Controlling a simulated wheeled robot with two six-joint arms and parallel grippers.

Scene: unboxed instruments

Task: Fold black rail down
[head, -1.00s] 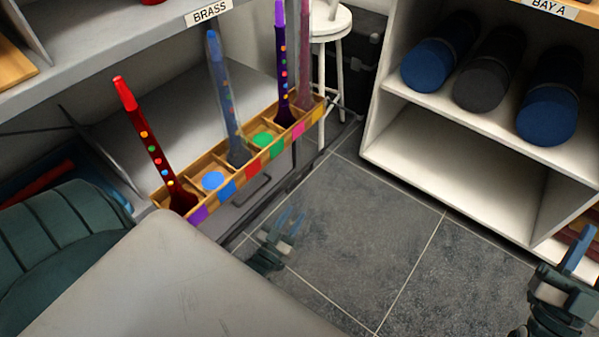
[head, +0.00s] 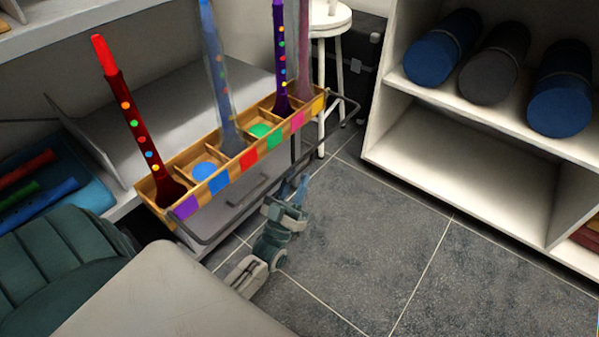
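The black rail (head: 240,214) is a thin dark bar running along the front of the wooden tray, a little below its coloured squares. It bends back at the tray's right end. I cannot tell whether a fingertip touches the rail. My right gripper is not in view.
The wooden tray (head: 222,182) holds several upright coloured recorders. A white stool (head: 330,22) stands behind its right end. White shelves (head: 455,140) with rolled mats stand at the right. The tiled floor (head: 350,240) is clear.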

